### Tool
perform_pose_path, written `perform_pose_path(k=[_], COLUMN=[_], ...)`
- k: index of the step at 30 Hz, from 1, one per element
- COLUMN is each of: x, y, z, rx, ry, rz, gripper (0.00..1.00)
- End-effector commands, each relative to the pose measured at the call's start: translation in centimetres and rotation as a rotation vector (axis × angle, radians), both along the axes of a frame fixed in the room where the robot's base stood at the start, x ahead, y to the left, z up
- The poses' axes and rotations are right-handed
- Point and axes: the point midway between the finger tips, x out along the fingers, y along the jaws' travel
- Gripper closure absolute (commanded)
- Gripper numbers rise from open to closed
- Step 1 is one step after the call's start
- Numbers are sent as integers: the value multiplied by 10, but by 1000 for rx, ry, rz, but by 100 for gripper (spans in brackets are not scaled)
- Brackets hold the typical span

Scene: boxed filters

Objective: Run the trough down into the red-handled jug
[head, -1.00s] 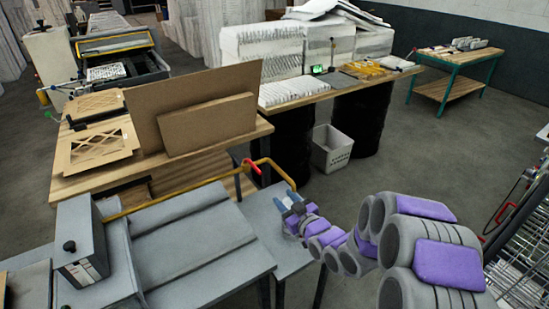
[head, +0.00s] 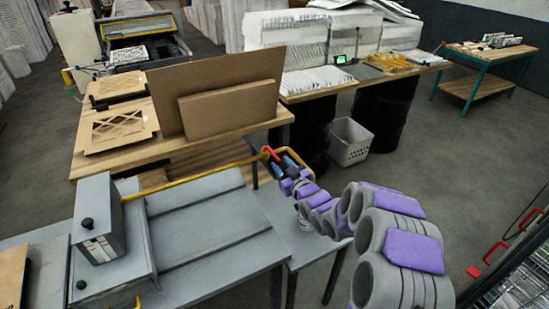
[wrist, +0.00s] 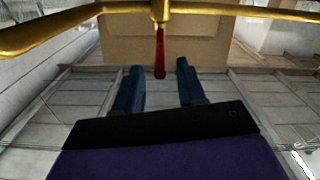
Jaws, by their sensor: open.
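A long grey trough-like bench unit (head: 215,225) fills the lower left of the head view. A yellow pipe (head: 190,177) runs along its back edge and ends near a red lever (head: 270,153). My gripper (head: 281,160) is open and empty, just right of the lever. In the wrist view the red lever (wrist: 160,52) hangs from the yellow pipe (wrist: 70,27), and its lower end shows between the blue fingertips of my gripper (wrist: 160,66). I cannot tell if they touch it. A pale metal form (head: 304,221) shows below my wrist, mostly hidden. No red-handled jug can be made out.
A grey box with a knob (head: 98,222) stands on the unit's left. Behind is a wooden table (head: 125,160) with cardboard sheets (head: 225,100). A pale crate (head: 349,142) sits on the floor. A rack with red handles (head: 500,252) is at right; open floor lies between.

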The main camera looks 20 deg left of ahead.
Motion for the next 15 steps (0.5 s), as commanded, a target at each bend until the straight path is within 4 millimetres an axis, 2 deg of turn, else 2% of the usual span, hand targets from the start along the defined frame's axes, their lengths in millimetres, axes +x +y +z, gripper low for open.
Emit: perform_pose_path(k=[6, 15], x=[19, 35], y=[23, 40], z=[0, 0], rx=[1, 3], ry=[-2, 0], rz=[3, 1], gripper=[60, 60])
